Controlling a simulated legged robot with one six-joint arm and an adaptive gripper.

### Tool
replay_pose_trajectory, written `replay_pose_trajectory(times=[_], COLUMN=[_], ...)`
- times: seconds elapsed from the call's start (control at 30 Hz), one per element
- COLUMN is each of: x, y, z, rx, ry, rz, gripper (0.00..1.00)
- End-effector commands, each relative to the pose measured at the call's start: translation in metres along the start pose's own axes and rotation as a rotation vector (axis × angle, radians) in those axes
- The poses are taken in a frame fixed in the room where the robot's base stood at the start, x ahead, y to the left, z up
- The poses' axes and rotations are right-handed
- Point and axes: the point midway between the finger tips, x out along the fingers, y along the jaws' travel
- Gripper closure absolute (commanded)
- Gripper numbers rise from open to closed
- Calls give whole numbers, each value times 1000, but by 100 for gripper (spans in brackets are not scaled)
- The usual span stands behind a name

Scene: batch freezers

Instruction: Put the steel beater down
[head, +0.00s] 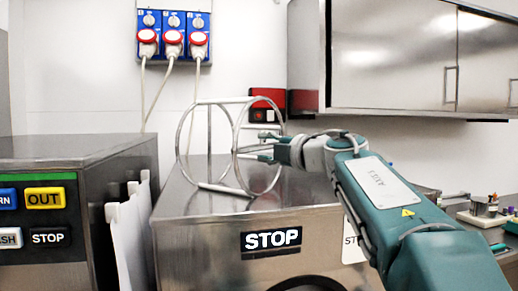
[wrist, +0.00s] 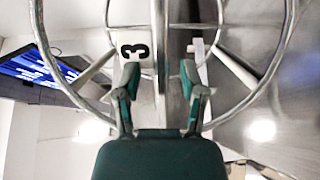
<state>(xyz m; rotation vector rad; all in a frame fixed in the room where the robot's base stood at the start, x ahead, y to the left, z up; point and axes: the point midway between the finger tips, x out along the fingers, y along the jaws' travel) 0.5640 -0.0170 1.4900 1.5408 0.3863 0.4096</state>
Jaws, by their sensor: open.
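The steel beater (head: 225,190), an open frame of two rings joined by bars, stands on top of the steel batch freezer with the STOP label. Its rings are upright and its base appears to rest on the freezer top. My gripper (head: 262,147) is at the right-hand ring, with its fingers reaching into it. In the wrist view the beater's ring (wrist: 284,50) curves around my open gripper (wrist: 160,78). I cannot tell whether either finger touches the beater.
A second machine with OUT and STOP buttons (head: 45,197) stands at left. Blue sockets with red plugs (head: 173,37) and a red-and-black wall box (head: 267,103) are behind. Steel cabinets (head: 395,55) hang at upper right. A cluttered counter (head: 485,213) lies at right.

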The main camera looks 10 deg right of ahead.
Motion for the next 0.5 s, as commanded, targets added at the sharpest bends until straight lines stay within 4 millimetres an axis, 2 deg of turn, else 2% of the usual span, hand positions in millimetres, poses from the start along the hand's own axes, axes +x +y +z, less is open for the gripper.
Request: replay_pose_trajectory(times=[0.1,0.3,0.5], x=[-27,-69,-94], y=[1,1,0], z=[1,0,0], rx=[0,0,0], ry=[-5,-5,-2], rz=[2,2,1], gripper=[47,47,47])
